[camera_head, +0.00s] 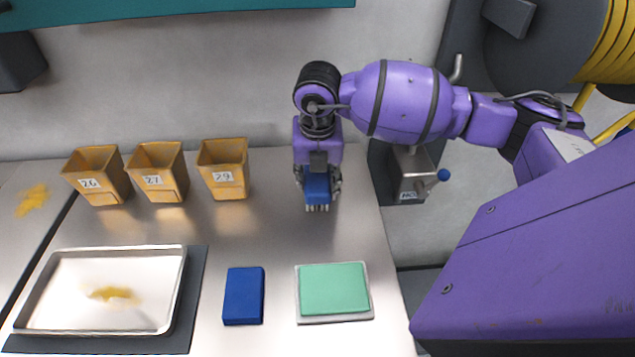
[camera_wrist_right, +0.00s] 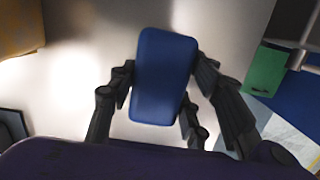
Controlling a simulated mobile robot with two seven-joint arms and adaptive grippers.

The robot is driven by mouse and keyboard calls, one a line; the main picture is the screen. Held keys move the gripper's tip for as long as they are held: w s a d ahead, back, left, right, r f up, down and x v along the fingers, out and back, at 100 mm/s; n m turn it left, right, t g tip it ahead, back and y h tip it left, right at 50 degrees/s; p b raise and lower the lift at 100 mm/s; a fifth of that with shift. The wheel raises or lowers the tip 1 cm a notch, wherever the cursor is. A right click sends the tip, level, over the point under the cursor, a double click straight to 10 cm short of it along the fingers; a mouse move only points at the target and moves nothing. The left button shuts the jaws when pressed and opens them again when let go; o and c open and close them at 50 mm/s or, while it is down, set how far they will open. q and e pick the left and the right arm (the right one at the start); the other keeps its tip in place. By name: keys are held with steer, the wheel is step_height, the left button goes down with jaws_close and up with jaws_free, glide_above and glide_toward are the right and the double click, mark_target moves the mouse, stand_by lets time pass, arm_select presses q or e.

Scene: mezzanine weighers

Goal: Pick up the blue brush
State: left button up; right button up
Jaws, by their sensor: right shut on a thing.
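The blue brush (camera_head: 317,187) is between the fingers of my right gripper (camera_head: 318,190), with pale bristles pointing down at its lower end. The gripper is shut on it, over the back right part of the steel table. In the right wrist view the blue back of the brush (camera_wrist_right: 165,75) sits between the dark fingers of the right gripper (camera_wrist_right: 160,105). I cannot tell whether the bristles touch the table. My left gripper is in neither view.
Three yellow bins (camera_head: 223,172) marked 26, 27 and 29 stand left of the brush. In front are a metal tray (camera_head: 180,290) with yellow powder, a blue block (camera_head: 243,296) and a green pad (camera_head: 334,287) on a pale tray. A blue-knobbed fixture (camera_head: 410,170) is right of the table.

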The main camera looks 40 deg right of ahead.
step_height(320, 180, up, 3)
steer(key=shift+f, duration=0.1)
steer(key=a+r, duration=0.1)
steer(key=s+a+r, duration=0.1)
steer(key=r, duration=0.1)
steer(key=s+a+r, duration=0.1)
steer(key=shift+s+a+r, duration=0.2)
steer(key=shift+r, duration=0.15)
steer(key=s+a+r, duration=0.5)
steer(key=s+a, duration=0.1)
steer(key=a, duration=0.1)
steer(key=shift+a, duration=0.4)
steer(key=shift+s, duration=0.1)
steer(key=o, duration=0.6)
steer(key=c, duration=0.4)
